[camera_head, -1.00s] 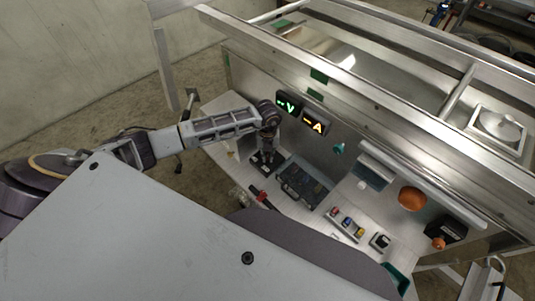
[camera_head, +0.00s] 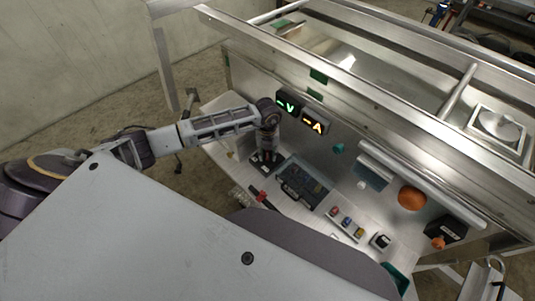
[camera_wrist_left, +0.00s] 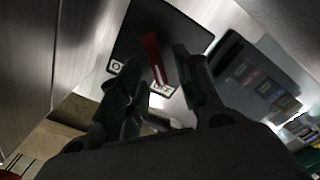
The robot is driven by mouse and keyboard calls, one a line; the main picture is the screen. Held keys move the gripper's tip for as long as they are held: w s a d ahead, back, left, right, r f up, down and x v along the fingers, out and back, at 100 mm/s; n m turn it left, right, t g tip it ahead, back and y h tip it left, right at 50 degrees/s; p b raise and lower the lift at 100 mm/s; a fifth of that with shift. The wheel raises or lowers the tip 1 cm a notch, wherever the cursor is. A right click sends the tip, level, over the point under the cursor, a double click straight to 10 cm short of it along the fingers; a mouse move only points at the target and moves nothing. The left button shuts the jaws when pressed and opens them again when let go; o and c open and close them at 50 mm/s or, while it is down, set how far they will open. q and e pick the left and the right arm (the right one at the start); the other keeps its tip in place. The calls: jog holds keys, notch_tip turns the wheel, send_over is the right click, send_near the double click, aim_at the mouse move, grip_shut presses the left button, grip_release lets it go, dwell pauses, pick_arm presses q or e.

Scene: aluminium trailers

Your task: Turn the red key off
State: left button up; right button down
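In the left wrist view the red key (camera_wrist_left: 153,57) stands out from a dark square plate (camera_wrist_left: 185,33), with small white labels at the plate's edge. My left gripper (camera_wrist_left: 158,82) is open, its two dark fingers apart on either side of the key's lower end. I cannot tell whether either finger touches it. In the head view my left gripper (camera_head: 266,156) points down at the left end of the control panel and hides the key. My right gripper is not in view.
Beside the gripper lies a dark panel unit (camera_head: 303,184). A red-handled part (camera_head: 262,196) is nearer me. Lit V (camera_head: 288,104) and A (camera_head: 313,123) displays are on the upright wall behind. An orange knob (camera_head: 411,198) and small buttons (camera_head: 346,221) are to the right.

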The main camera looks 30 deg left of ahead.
aim_at(267, 156)
pick_arm(q)
notch_tip(267, 156, up, 11)
dwell(0.6)
jog(key=shift+s, duration=0.15)
dwell(0.5)
